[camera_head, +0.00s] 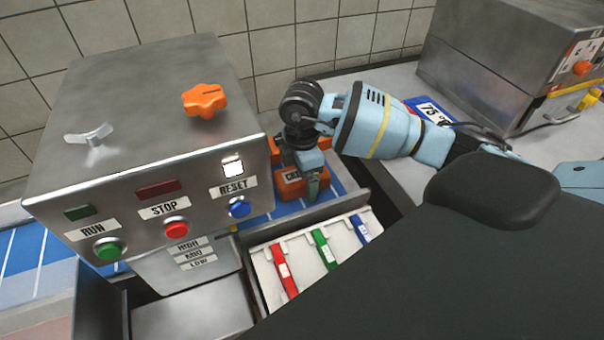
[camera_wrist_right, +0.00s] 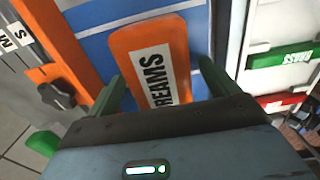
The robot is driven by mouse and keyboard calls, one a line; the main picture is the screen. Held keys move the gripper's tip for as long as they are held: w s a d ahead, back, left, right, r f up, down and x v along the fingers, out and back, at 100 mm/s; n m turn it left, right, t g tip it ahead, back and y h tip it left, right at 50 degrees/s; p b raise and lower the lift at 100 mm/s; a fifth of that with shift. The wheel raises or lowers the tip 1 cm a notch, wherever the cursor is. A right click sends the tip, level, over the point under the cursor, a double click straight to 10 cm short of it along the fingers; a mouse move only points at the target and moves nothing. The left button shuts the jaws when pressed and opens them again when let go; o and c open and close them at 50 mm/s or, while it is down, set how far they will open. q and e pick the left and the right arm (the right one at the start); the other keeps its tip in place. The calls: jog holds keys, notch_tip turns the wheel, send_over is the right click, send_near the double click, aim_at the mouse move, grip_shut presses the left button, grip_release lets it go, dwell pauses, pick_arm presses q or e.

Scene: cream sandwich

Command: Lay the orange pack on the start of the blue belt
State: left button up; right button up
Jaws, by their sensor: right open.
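The orange pack (camera_head: 289,186) with a white label lies flat on the blue belt (camera_head: 258,220), just right of the metal machine in the head view. In the right wrist view the pack (camera_wrist_right: 148,70) shows most of its label, "REAMS", and lies on the blue, white-lined belt (camera_wrist_right: 90,14). My right gripper (camera_head: 313,183) is over the pack. Its green fingers are open, one on each side of the pack in the wrist view (camera_wrist_right: 164,72); I cannot tell whether they touch it. My left gripper is not in view.
The machine (camera_head: 140,130) has an orange knob (camera_head: 204,100) and RUN, STOP and RESET buttons. A white tray (camera_head: 315,287) with red, green and blue clips stands in front of the belt. Another metal box (camera_head: 510,50) stands at the back right.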

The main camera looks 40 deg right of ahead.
notch_tip(320, 180, up, 8)
jog(key=shift+f, duration=0.1)
dwell(0.4)
dwell(0.6)
